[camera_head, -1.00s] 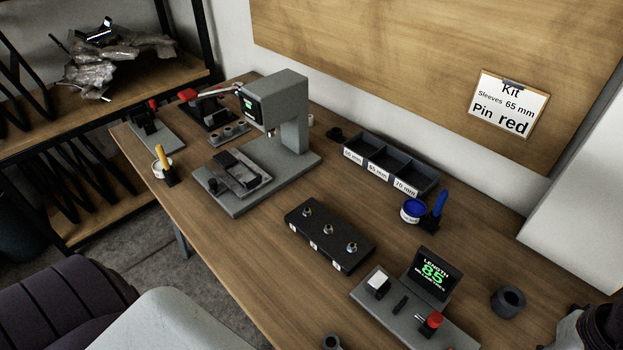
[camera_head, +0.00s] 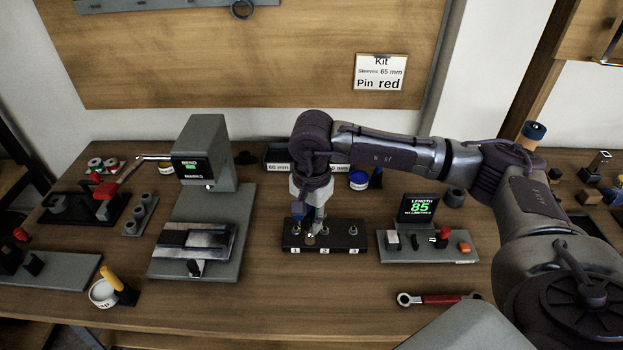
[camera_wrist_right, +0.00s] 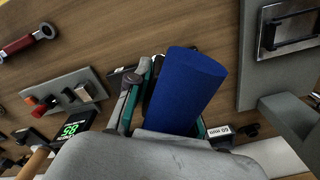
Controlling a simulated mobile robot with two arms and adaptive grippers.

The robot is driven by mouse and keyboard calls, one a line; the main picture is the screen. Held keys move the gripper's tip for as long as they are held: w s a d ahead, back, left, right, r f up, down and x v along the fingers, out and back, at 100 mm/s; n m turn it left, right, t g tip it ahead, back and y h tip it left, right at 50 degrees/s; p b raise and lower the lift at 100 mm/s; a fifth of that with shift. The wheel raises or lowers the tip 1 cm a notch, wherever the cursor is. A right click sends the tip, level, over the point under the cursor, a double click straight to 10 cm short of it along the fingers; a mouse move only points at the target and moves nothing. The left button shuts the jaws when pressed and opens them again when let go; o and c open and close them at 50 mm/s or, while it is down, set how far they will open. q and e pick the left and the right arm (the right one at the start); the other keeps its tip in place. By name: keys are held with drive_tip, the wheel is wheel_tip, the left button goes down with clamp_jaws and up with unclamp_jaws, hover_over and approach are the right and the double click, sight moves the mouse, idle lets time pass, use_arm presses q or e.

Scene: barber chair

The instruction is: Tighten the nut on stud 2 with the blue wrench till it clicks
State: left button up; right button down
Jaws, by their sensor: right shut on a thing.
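My right gripper (camera_head: 314,212) is over the left and middle part of the black stud block (camera_head: 338,248), which has labels 1, 2 and 3. It is shut on a blue handle, seen as a thick blue cylinder (camera_wrist_right: 188,85) between the fingers in the right wrist view. I take this for the blue wrench; its working end is not clear. Stud 2 (camera_head: 325,231) stands in the middle, partly crowded by the gripper. Stud 3 (camera_head: 353,230) is clear on the right. Whether the tool touches a nut cannot be told. My left gripper is out of view.
A red-handled wrench (camera_head: 440,299) lies in front of the length gauge (camera_head: 430,245), which reads 85. A grey bending press (camera_head: 200,220) stands left of the block. A blue tin (camera_head: 358,181) is behind it. The table in front of the block is bare.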

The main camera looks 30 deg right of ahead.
drive_tip(key=w+d+m+p, duration=0.3)
drive_tip(key=w+d+m, duration=0.4)
drive_tip(key=m, duration=0.4)
drive_tip(key=shift+s+d+f+b, duration=0.1)
drive_tip(key=shift+s+f+b, duration=0.15)
drive_tip(key=shift+f+b, duration=0.8)
drive_tip(key=shift+s+d+f+b, duration=0.1)
drive_tip(key=shift+s+f+b, duration=0.1)
drive_tip(key=shift+f+b, duration=0.8)
drive_tip(key=shift+s+d+f+b, duration=0.1)
drive_tip(key=shift+s+f+b, duration=0.15)
drive_tip(key=shift+f+b, duration=0.8)
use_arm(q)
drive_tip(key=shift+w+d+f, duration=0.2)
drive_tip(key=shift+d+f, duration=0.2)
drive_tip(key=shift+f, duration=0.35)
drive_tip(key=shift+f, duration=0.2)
use_arm(e)
drive_tip(key=shift+r, duration=0.1)
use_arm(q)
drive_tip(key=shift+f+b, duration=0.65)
use_arm(e)
drive_tip(key=shift+f, duration=0.75)
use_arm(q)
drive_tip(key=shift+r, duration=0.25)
use_arm(e)
drive_tip(key=m, duration=0.5)
